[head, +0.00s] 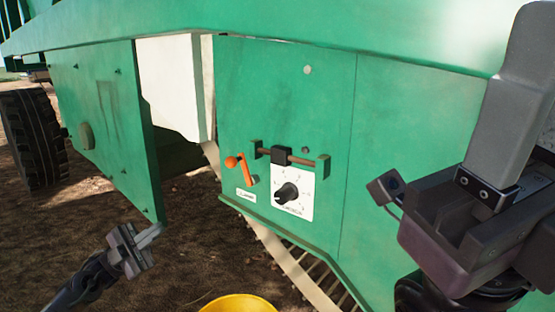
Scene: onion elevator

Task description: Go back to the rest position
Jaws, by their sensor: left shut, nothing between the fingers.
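My left gripper (150,236) is at the lower left, in front of the bottom edge of an open green door panel. It is shut and empty, and seems apart from the panel. My right arm's end (480,205) is large and close at the right edge of the head view, in front of the green machine wall.
The green machine (285,110) carries an orange-knobbed lever (242,170), a sliding latch (282,155) and a black dial (287,193). A yellow bucket rim (240,303) shows at the bottom. A tyre (33,140) stands left. Bare soil lies between.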

